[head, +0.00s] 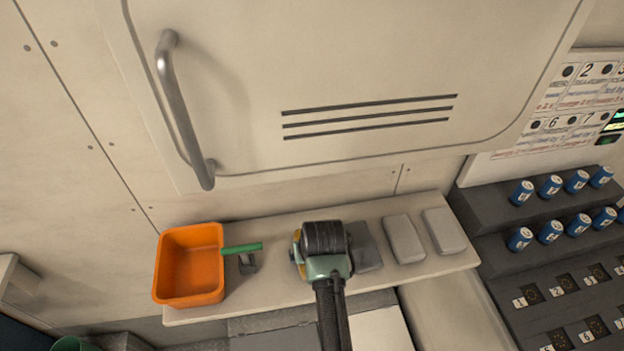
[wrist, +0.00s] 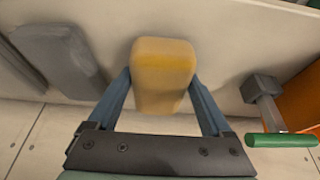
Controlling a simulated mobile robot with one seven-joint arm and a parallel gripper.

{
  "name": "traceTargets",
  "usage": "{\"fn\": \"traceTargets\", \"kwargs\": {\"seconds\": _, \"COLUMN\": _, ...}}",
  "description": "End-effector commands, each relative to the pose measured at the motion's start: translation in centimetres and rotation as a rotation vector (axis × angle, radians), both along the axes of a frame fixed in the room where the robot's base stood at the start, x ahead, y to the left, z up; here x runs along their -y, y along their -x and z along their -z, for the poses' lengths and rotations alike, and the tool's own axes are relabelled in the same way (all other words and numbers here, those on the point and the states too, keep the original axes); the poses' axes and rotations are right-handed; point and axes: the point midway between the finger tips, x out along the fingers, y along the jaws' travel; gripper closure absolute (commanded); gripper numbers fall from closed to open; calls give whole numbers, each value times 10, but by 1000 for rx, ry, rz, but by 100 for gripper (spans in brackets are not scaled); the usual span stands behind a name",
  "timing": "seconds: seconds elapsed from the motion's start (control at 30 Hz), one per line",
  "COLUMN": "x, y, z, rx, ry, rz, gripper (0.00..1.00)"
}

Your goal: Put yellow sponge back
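The yellow sponge (wrist: 163,75) is a rounded block between the two blue fingers of my gripper (wrist: 161,85) in the wrist view. The fingers lie along its two sides with hardly any gap. I cannot tell whether they press on it or whether it is lifted. In the head view my gripper (head: 323,245) is over the pale shelf (head: 275,290), left of the grey blocks. It hides the sponge there except for a thin yellow edge (head: 297,250).
Grey blocks (head: 404,240) lie in a row on the shelf's right. At left are an orange bin (head: 190,265) and a green-handled tool (head: 243,249). A cabinet door with a metal handle (head: 180,110) stands behind.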

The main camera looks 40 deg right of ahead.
Motion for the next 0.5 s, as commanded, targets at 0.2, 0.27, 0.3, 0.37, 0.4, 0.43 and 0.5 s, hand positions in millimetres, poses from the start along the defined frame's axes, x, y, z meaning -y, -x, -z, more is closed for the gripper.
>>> {"fn": "traceTargets", "kwargs": {"seconds": 0.2, "x": 0, "y": 0, "z": 0, "rx": -1, "ry": 0, "rz": 0, "gripper": 0}}
{"fn": "traceTargets", "kwargs": {"seconds": 0.27, "x": 0, "y": 0, "z": 0, "rx": -1, "ry": 0, "rz": 0, "gripper": 0}}
{"fn": "traceTargets", "kwargs": {"seconds": 0.3, "x": 0, "y": 0, "z": -1, "rx": -1, "ry": 0, "rz": 0, "gripper": 0}}
{"fn": "traceTargets", "kwargs": {"seconds": 0.37, "x": 0, "y": 0, "z": -4, "rx": 0, "ry": 0, "rz": 0, "gripper": 0}}
{"fn": "traceTargets", "kwargs": {"seconds": 0.4, "x": 0, "y": 1, "z": -6, "rx": 0, "ry": 0, "rz": 0, "gripper": 0}}
{"fn": "traceTargets", "kwargs": {"seconds": 0.43, "x": -1, "y": 1, "z": -7, "rx": 1, "ry": 0, "rz": 0, "gripper": 0}}
{"fn": "traceTargets", "kwargs": {"seconds": 0.5, "x": -2, "y": 4, "z": -14, "rx": 1, "ry": 0, "rz": 0, "gripper": 0}}
